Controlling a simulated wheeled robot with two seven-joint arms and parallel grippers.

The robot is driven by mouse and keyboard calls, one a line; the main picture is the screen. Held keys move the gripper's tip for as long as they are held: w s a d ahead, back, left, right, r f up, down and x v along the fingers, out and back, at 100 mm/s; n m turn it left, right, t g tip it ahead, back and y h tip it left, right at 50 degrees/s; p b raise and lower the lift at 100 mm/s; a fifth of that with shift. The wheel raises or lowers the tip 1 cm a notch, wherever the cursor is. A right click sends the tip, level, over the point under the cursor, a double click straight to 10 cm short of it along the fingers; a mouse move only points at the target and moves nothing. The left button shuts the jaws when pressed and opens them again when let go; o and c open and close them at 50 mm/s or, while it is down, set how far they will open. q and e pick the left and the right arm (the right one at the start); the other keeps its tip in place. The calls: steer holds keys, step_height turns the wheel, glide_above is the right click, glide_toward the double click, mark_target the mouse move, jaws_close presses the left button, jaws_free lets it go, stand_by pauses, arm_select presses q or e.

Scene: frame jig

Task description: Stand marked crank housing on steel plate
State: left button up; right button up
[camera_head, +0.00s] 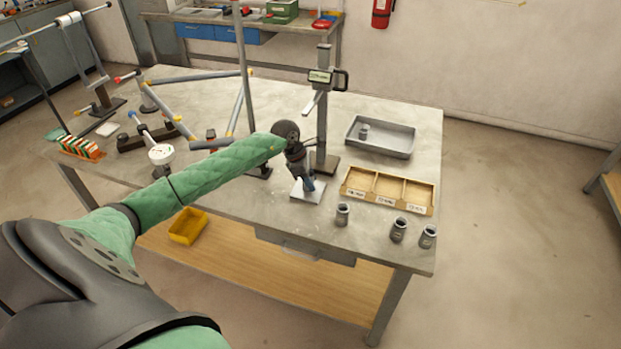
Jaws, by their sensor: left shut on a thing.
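The steel plate (299,196) is a small bright square on the bench, partly covered by my gripper. My left gripper (307,182) points down over it and is shut on a crank housing. The held housing is mostly hidden by the fingers; I cannot tell whether it touches the plate. Three grey crank housings stand upright near the bench's front right: one (342,215) right of the plate, another (398,231) and a third (428,238) near the corner. One more grey piece (364,132) is in the grey tray (402,152). No marks are readable. My right gripper is not in view.
A height gauge (323,110) stands just behind my gripper. A wooden three-compartment box (394,201) with labels lies right of the plate. Bare bench lies between the plate and the front edge.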

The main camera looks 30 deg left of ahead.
arm_select(q)
steer(key=o, duration=1)
steer(key=shift+o, duration=0.2)
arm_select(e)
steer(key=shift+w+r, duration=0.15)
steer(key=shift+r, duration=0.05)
arm_select(q)
steer(key=shift+a+r, duration=0.15)
steer(key=shift+r, duration=0.1)
steer(key=b+v, duration=0.3)
steer(key=v, duration=0.2)
steer(key=shift+v, duration=1)
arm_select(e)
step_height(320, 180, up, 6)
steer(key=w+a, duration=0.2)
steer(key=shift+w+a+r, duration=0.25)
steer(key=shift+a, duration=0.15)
arm_select(q)
steer(key=shift+s, duration=0.1)
